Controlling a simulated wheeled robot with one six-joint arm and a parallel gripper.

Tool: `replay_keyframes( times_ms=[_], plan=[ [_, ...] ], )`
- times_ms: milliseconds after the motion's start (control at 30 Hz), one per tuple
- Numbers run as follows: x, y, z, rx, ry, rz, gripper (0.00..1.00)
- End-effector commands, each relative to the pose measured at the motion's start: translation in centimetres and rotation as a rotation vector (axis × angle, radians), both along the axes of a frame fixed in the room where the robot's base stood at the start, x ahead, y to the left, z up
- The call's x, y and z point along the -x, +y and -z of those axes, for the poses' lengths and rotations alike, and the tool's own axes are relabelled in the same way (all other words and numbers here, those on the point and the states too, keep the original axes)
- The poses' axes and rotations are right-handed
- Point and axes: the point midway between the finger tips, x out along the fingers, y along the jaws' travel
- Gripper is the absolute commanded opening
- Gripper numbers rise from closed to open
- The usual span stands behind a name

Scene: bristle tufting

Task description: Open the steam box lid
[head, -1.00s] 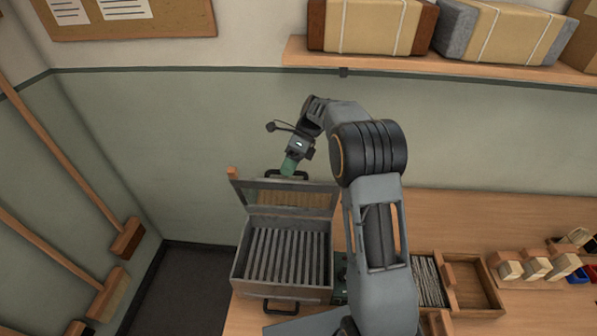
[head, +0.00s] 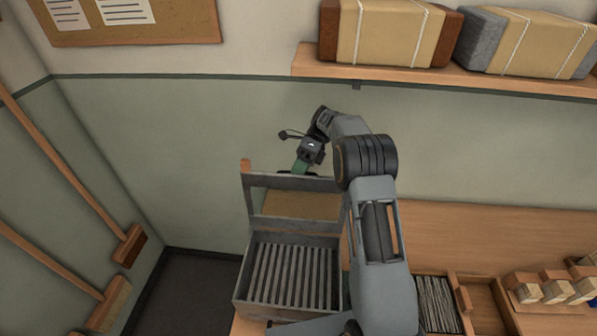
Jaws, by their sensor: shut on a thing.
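The steam box (head: 240,285) is a grey metal box with a slatted rack (head: 297,272) inside, standing at the left end of the bench. Its lid (head: 293,182) is raised at the back, standing up as a frame with a window through which tan wood shows. My gripper (head: 299,170) is behind the lid's top edge, shut on the lid handle, which shows as a dark bar there. The fingertips and most of the handle are hidden by the lid and the green gripper part.
A wooden tray (head: 480,300) and a compartment of grey bristles (head: 436,303) lie right of my arm, with several wooden blocks beyond. A shelf (head: 430,78) with wrapped parcels hangs above. Brooms lean along the left wall (head: 60,190).

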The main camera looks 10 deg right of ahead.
Motion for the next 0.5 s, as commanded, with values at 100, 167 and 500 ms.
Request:
replay_keyframes(
  times_ms=[100, 167, 500],
  plan=[
    [0.13, 0.09, 0.99, 0.003, 0.011, -0.002, 0.0],
    [0.13, 0.07, 1.0, 0.003, 0.01, -0.002, 0.21],
    [0.05, -0.03, 0.53, 0.001, 0.006, 0.002, 0.42]
  ],
)
